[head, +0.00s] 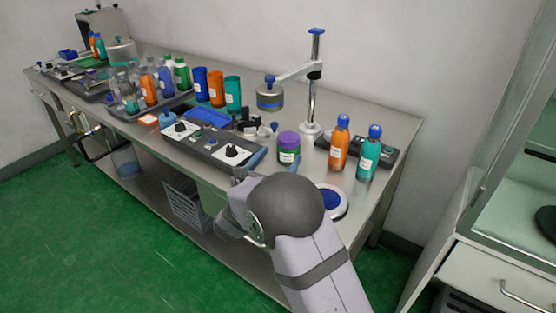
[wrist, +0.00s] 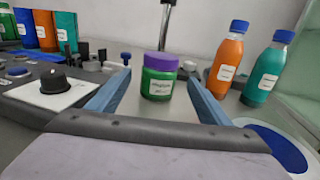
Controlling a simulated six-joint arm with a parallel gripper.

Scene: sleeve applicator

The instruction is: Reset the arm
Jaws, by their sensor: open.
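My gripper (wrist: 155,98) is open, its two blue fingers spread apart in the wrist view. A green jar with a purple lid (wrist: 160,78) shows upright between the fingers, beyond them, with a white label facing me. The jar also stands on the bench in the head view (head: 288,148), just past my gripper (head: 253,165). The wrist view shows nothing held between the fingers. My arm reaches in from the lower right of the head view and hides part of the bench's front edge.
An orange bottle (head: 339,144) and a teal bottle (head: 369,154) stand right of the jar. A post with a swing arm (head: 313,80) rises behind. A control panel with knobs (head: 207,142) lies left. A blue round pad (head: 331,200) is beside my arm. Several bottles crowd the far left.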

